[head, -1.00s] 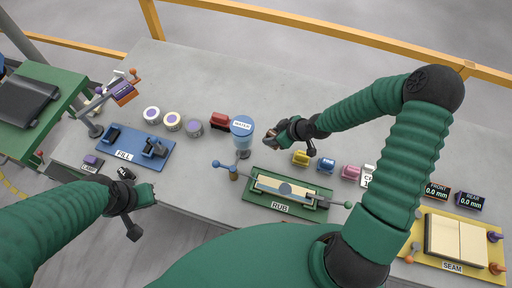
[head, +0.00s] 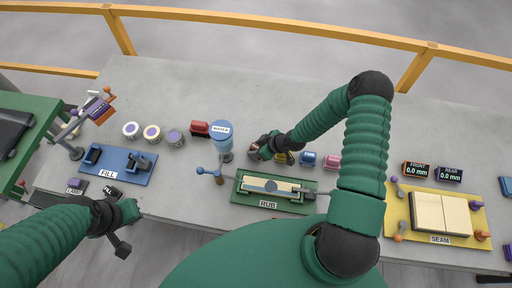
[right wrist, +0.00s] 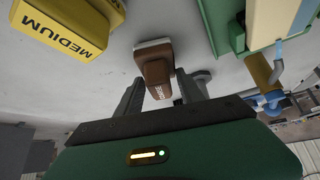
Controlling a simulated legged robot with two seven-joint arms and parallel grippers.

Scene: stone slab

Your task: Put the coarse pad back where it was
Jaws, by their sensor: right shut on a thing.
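The coarse pad (right wrist: 155,68) is a brown block with a pale face, lettered in white. In the right wrist view it sits between the fingers of my right gripper (right wrist: 160,95), which is shut on it. In the head view my right gripper (head: 257,153) is low over the slab, left of the yellow medium pad (head: 284,158) and behind the RUB fixture (head: 244,198). The coarse pad is mostly hidden there. I cannot tell whether it touches the slab. The medium pad also shows in the right wrist view (right wrist: 68,24). My left gripper (head: 126,212) is at the front left; its jaws are unclear.
A blue pad (head: 308,159) and a pink pad (head: 332,162) stand right of the yellow one. The blue WATER dispenser (head: 221,132) and a red block (head: 200,128) stand left of my right gripper. The SEAM fixture (head: 400,228) is at right. The slab behind is clear.

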